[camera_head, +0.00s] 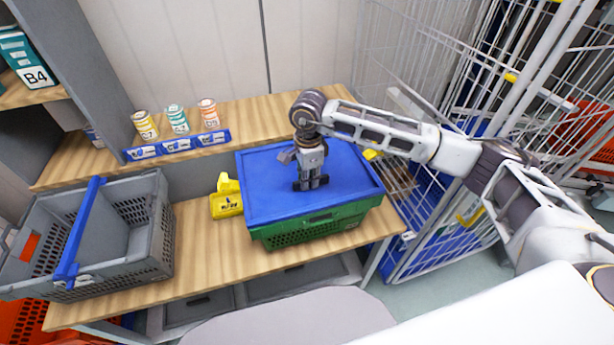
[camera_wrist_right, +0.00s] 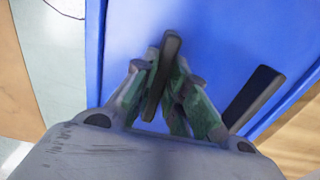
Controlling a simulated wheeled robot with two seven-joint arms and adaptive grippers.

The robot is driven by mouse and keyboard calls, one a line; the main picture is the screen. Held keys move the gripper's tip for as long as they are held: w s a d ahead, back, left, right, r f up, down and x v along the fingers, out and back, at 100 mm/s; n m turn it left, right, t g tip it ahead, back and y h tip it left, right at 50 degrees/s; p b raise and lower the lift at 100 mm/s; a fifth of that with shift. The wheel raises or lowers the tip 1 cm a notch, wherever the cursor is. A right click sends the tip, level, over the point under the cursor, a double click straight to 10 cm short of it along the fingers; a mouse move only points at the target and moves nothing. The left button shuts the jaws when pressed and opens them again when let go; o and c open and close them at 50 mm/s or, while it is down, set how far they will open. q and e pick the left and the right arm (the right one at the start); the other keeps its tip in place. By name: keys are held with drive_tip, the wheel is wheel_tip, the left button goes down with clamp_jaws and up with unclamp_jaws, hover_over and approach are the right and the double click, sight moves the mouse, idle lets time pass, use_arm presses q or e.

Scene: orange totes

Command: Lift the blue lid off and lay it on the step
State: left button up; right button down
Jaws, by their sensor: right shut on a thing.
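The blue lid (camera_head: 262,190) lies flat on the green crate (camera_head: 300,237) on the wooden bench, with no clear gap between them. My right gripper (camera_head: 311,184) points down at the middle of the lid. In the right wrist view its fingers (camera_wrist_right: 165,100) are closed around a dark bar (camera_wrist_right: 170,48), apparently a lid handle. A second dark bar (camera_wrist_right: 255,92) stands on the lid to the right there. A raised wooden ledge (camera_head: 262,112) runs behind the crate and looks like the step. My left gripper is not in view.
Three cans (camera_head: 177,119) stand on the ledge's left part, above a blue label strip (camera_head: 178,145). A yellow bin (camera_head: 226,203) stands left of the crate, and a grey tote (camera_head: 130,265) with a blue bar further left. A wire cage (camera_head: 440,225) stands right. The ledge right of the cans looks clear.

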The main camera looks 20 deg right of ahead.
wheel_tip(320, 180, up, 9)
drive_tip(key=shift+r+b, duration=0.2)
drive_tip(key=shift+b, duration=0.6)
drive_tip(key=shift+r, duration=0.35)
drive_tip(key=shift+f, duration=0.1)
